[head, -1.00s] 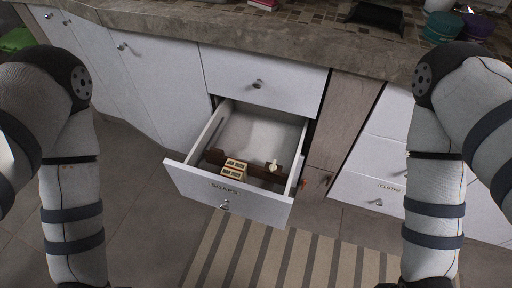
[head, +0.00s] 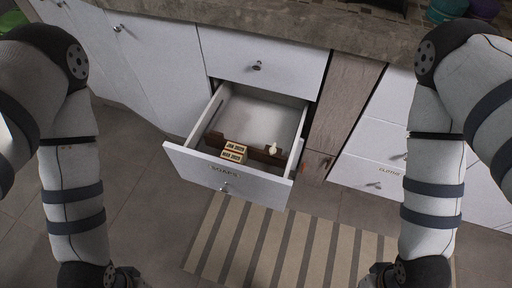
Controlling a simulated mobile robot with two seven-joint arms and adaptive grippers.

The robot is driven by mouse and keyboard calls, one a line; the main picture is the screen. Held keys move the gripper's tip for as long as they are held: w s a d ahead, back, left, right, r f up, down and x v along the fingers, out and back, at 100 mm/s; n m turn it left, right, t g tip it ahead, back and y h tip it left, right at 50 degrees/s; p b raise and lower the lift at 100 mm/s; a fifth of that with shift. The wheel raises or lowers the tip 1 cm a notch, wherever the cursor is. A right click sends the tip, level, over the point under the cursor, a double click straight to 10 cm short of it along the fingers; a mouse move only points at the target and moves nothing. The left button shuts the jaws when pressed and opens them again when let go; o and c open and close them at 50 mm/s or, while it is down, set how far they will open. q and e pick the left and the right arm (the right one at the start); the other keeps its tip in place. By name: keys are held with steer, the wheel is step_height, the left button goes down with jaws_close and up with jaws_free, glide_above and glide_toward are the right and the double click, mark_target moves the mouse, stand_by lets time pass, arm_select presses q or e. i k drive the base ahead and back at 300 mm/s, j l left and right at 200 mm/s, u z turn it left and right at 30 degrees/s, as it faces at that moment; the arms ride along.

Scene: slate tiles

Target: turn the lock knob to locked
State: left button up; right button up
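No lock knob can be made out for certain. A small orange-red mark (head: 326,163) shows on the brown wooden panel (head: 340,105) right of the open drawer; it is too small to identify. The drawer (head: 222,170) is pulled out, with a label and a metal pull on its front. Inside are two date blocks (head: 234,150), a dark brown divider and a small pale peg-like piece (head: 273,148). My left gripper (head: 128,277) and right gripper (head: 376,275) show only as dark parts at the bottom edge, away from the drawer. Their fingers are mostly out of frame.
A closed drawer (head: 262,62) sits above the open one, under the stone countertop (head: 250,22). White cabinet doors (head: 150,75) stand left, and more closed drawers (head: 372,150) right. A striped rug (head: 270,245) lies on the tiled floor in front.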

mark_target(273, 149)
steer(key=k+l, duration=0.15)
steer(key=l, duration=0.15)
steer(key=k+l, duration=0.15)
steer(key=l, duration=0.15)
steer(key=k+l, duration=0.3)
steer(key=i, duration=0.9)
